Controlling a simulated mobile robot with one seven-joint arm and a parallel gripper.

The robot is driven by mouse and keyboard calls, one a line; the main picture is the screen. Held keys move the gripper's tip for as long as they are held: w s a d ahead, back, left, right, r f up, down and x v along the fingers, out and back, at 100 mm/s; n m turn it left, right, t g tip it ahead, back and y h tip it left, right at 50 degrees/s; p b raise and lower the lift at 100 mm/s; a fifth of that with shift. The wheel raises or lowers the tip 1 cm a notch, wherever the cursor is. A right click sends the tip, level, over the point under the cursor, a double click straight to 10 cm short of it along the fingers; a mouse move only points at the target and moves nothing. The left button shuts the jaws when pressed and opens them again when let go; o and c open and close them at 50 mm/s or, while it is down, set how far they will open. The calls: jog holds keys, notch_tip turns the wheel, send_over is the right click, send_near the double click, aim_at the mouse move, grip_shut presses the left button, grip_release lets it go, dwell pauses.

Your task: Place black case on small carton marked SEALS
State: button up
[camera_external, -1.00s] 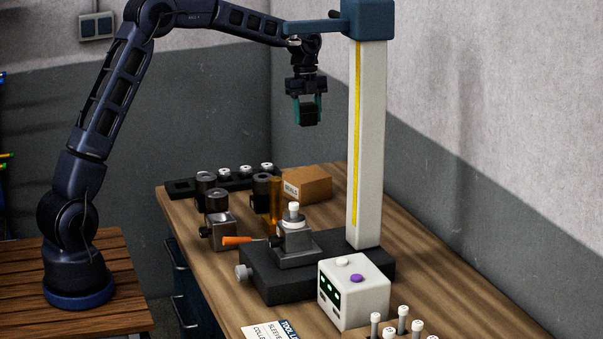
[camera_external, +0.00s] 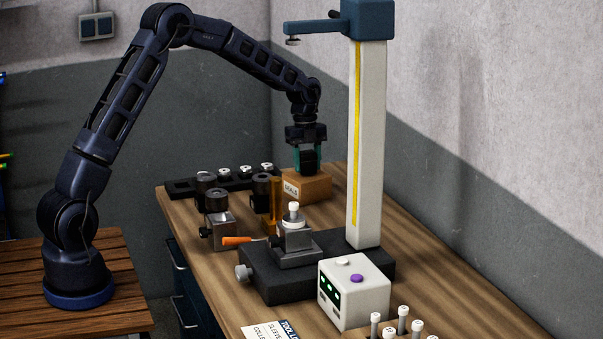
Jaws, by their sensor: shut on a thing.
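The small carton marked SEALS (camera_external: 312,190) is a brown box at the back of the bench, with a white label on its front. My gripper (camera_external: 307,164) points down over the carton, with teal fingers shut on the black case (camera_external: 308,161). The case is at the height of the carton's top, near its back part. I cannot tell whether the case touches the carton, as the gap between them is too small to see.
A tall white column gauge (camera_external: 367,150) on a dark base stands right of the carton. A white box with a display (camera_external: 353,294) stands in front.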

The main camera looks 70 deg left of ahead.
jog(key=shift+f, duration=0.25)
jog(key=shift+f, duration=0.1)
jog(key=o, duration=1.1)
jog(key=r, duration=0.4)
jog(key=a+r, duration=0.1)
jog(key=r, duration=0.7)
jog(key=shift+a+r, duration=0.1)
jog(key=shift+a, duration=0.25)
